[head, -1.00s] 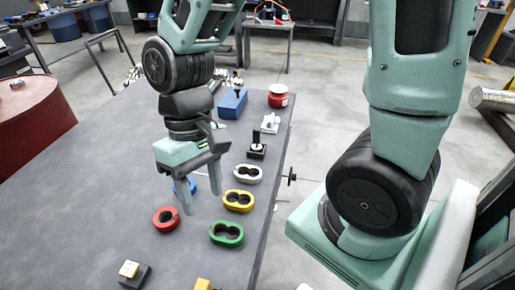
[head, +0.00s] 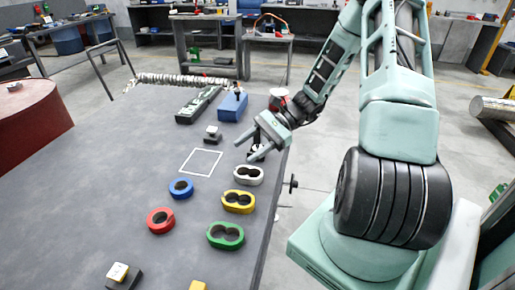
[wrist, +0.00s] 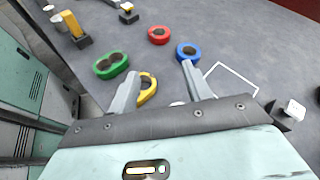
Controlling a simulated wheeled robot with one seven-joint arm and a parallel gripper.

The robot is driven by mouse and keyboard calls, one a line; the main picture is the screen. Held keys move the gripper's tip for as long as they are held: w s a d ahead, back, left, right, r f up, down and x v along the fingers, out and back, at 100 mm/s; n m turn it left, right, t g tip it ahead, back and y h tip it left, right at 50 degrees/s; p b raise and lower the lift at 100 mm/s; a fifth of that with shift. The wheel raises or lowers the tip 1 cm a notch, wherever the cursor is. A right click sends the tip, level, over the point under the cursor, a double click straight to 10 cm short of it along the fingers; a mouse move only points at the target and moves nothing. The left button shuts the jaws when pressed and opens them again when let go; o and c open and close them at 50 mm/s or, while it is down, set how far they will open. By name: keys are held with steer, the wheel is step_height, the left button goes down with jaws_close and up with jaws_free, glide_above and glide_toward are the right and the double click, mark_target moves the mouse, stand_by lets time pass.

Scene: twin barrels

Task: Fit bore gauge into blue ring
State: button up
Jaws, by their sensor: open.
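The blue ring (head: 182,196) lies flat on the grey table, left of the white twin-hole piece; its single bore looks empty. It also shows in the wrist view (wrist: 178,54), just beyond one finger. My gripper (head: 253,147) is open, tilted towards the left, near the table's right side above the white twin-hole piece (head: 248,181). In the wrist view nothing is seen between its fingers (wrist: 158,76). I cannot tell for sure which piece is the bore gauge. A small dark upright piece (head: 255,149) is mostly hidden by my gripper.
A red ring (head: 161,229), yellow (head: 239,208) and green (head: 226,244) twin-hole pieces lie nearby. A blue block (head: 232,110) and a small black-based block (head: 213,138) stand farther back. A white outlined square (head: 190,172) is bare. The table's left-middle is clear.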

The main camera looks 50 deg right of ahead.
steer(key=d+f+m+t+b, duration=0.1)
steer(key=d+f+m+t, duration=0.35)
steer(key=d, duration=0.45)
steer(key=m+t+h+b, duration=0.2)
steer(key=m+t+h, duration=0.2)
steer(key=m+t, duration=0.3)
glide_toward(261, 138)
steer(key=p+x, duration=0.1)
steer(key=x, duration=0.6)
steer(key=shift+w+f, duration=0.15)
steer(key=shift+w, duration=0.1)
steer(key=shift+p+x, duration=0.35)
steer(key=shift+x, duration=2.55)
steer(key=shift+d, duration=0.1)
jaws_close()
